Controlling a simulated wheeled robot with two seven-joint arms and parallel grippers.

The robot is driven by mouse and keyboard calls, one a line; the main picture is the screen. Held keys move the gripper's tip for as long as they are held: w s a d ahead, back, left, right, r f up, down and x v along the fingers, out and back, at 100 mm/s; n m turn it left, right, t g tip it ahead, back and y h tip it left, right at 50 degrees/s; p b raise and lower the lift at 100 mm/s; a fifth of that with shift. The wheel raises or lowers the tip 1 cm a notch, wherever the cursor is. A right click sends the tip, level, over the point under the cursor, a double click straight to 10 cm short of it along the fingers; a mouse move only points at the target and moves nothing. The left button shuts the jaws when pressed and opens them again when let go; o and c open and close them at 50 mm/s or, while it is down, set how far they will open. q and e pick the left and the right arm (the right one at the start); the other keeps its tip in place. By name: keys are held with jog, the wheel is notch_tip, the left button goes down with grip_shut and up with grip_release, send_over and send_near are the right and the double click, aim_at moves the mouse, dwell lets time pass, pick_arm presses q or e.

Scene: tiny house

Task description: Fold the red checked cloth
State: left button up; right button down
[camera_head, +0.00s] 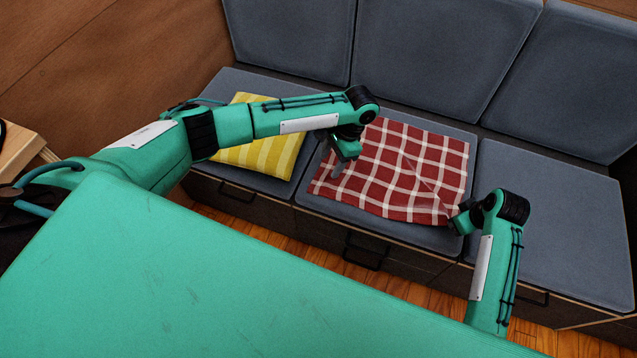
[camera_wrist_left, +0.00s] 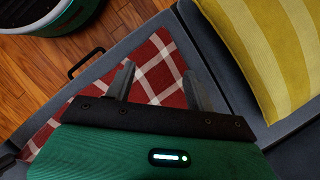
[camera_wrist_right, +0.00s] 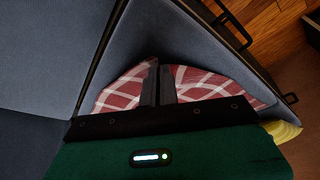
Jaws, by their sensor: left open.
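The red checked cloth (camera_head: 395,165) lies spread on the middle seat cushion, with a crease running toward its front right corner. It also shows in the left wrist view (camera_wrist_left: 160,75) and the right wrist view (camera_wrist_right: 200,80). My left gripper (camera_head: 338,171) is over the cloth's left part, its fingers apart with nothing between them; they also show in the left wrist view (camera_wrist_left: 157,69). My right gripper (camera_head: 453,221) is at the front right corner. Its fingers (camera_wrist_right: 159,68) are close together on the cloth edge; the pinched part is mostly hidden.
The right cushion (camera_head: 560,220) is bare. Grey backrests (camera_head: 430,55) stand behind the seats. A wooden wall (camera_head: 120,60) is at the left. Drawer handles (camera_head: 365,258) stick out along the bench front.

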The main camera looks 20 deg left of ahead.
aim_at(317, 189)
pick_arm(q)
jog(key=shift+x, duration=4.75)
grip_shut()
jog(key=shift+r, duration=2.5)
